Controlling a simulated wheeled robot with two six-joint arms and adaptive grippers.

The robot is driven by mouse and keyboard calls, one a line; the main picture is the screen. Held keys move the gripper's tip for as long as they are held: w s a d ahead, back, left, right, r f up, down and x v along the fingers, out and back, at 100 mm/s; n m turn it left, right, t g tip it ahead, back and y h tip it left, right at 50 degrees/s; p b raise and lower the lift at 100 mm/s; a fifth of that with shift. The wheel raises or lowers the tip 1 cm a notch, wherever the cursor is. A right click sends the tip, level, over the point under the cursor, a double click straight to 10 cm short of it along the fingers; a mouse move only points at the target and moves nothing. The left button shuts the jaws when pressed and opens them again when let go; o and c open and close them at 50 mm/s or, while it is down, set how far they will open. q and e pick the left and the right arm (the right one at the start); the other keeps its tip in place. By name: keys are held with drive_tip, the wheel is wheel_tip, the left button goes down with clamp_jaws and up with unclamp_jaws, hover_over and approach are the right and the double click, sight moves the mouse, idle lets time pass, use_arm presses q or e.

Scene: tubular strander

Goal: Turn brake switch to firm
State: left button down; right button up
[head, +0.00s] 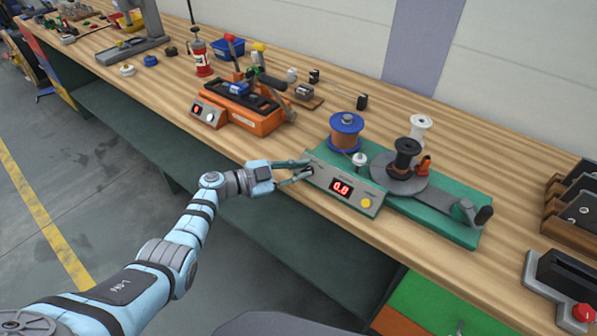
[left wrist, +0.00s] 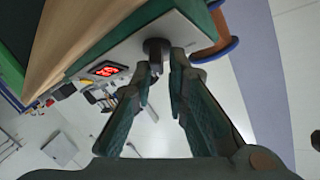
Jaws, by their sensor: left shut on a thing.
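The tubular strander's green base (head: 435,212) stands on the wooden bench, with a grey front panel (head: 325,189) facing me. The brake switch is a dark knob at the panel's left end; it shows in the left wrist view (left wrist: 156,46), and in the head view my fingertips largely cover it. My left gripper (head: 306,171) is shut on this knob, one finger on each side, as the left wrist view (left wrist: 162,72) also shows. The switch's pointing direction and its labels are too small to read. My right gripper is not in view.
The panel has a red lit display (head: 341,187) and a yellow button (head: 367,202). A blue-rimmed copper spool (head: 346,133) stands behind the panel. An orange device (head: 250,112) sits farther left on the bench. A dark block with a red button (head: 562,290) is at right.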

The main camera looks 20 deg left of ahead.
use_arm(q)
drive_tip(key=shift+s+d+f+m+g, duration=0.15)
drive_tip(key=shift+s+f+m+g, duration=0.1)
drive_tip(key=shift+f+m+g, duration=0.1)
idle(0.5)
drive_tip(key=c, duration=1.7)
unclamp_jaws()
drive_tip(key=shift+r, duration=0.2)
drive_tip(key=shift+w+d, duration=0.1)
drive_tip(key=shift+a, duration=0.2)
drive_tip(key=v, duration=1.1)
drive_tip(key=shift+s+a, duration=0.3)
